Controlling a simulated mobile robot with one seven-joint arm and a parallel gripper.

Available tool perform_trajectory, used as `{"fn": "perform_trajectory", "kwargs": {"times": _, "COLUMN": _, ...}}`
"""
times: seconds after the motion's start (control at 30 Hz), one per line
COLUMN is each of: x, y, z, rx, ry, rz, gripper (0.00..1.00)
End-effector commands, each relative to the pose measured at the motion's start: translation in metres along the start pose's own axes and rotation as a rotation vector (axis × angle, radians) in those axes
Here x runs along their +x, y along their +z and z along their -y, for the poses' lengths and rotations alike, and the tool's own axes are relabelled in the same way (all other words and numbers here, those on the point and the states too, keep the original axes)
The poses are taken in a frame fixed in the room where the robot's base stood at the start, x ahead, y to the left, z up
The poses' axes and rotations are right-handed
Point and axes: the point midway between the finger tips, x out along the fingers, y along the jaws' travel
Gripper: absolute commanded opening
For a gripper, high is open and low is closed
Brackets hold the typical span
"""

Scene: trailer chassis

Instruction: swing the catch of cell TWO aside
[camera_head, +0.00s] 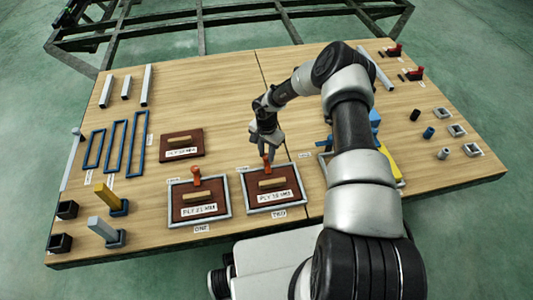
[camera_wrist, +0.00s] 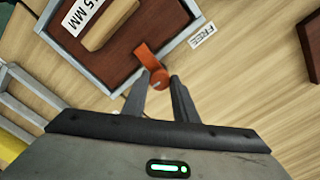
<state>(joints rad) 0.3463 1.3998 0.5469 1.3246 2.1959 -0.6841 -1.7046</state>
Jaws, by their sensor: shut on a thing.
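Cell TWO is a grey frame (camera_head: 248,206) at the table's front middle, holding a brown plate (camera_head: 290,185) with a wooden grip bar. Its orange catch (camera_head: 266,169) sits at the frame's back edge. In the wrist view the catch (camera_wrist: 145,52) reaches from its round knob across the frame edge onto the plate. My gripper (camera_head: 266,152) is shut on the knob, with the fingertips (camera_wrist: 160,86) on either side of it. A label reading FREE (camera_wrist: 203,36) lies on the table beside the frame.
Cell ONE (camera_head: 172,212), with its own orange catch (camera_head: 196,177), stands left of cell TWO. Another brown plate (camera_head: 182,144) lies behind it. A yellow block (camera_head: 388,165) and blue parts (camera_head: 374,118) are to the right, partly behind my arm. Table space behind cell TWO is clear.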

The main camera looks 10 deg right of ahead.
Motion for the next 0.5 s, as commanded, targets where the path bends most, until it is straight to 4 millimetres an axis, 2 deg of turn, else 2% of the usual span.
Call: {"fn": "perform_trajectory", "kwargs": {"times": 0.5, "x": -0.0013, "y": -0.0001, "z": -0.0001, "rx": 0.434, "ry": 0.0, "rz": 0.001, "gripper": 0.04}}
